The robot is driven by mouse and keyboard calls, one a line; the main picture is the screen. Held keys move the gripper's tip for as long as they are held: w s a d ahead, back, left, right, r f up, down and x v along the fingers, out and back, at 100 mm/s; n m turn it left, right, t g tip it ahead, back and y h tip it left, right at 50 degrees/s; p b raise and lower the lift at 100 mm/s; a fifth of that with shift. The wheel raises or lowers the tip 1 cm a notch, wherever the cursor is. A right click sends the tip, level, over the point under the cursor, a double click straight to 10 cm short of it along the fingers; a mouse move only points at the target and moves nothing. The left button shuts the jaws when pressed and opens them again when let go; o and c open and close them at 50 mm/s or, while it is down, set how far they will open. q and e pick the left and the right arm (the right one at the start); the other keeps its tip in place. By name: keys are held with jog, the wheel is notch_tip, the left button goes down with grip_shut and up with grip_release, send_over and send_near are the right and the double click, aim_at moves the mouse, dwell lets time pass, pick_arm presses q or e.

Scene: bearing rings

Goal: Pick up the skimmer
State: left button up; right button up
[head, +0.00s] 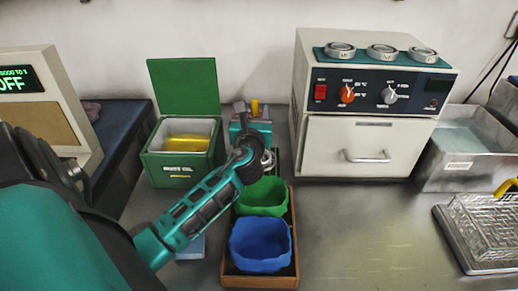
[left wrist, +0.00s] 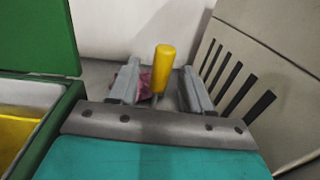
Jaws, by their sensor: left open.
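The skimmer shows as an upright yellow handle (head: 255,105) behind my left gripper in the head view. In the left wrist view its yellow handle (left wrist: 165,60) stands on a thin grey stem between the two fingers, with space on both sides. Its lower end is hidden by my gripper. My left gripper (head: 252,114) is open, with the fingers (left wrist: 161,88) either side of the stem; I cannot tell whether they are level with it in depth. My right gripper is not in view.
A green oil box (head: 180,178) with raised lid stands left of my left gripper. A white oven (head: 330,150) with rings on top stands close on the right. A wooden tray (head: 260,282) holds green (head: 263,208) and blue (head: 262,262) bins.

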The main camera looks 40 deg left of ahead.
pick_arm(q)
jog(key=shift+w+a, duration=0.3)
jog(key=shift+w, duration=0.1)
grip_shut()
dwell(0.4)
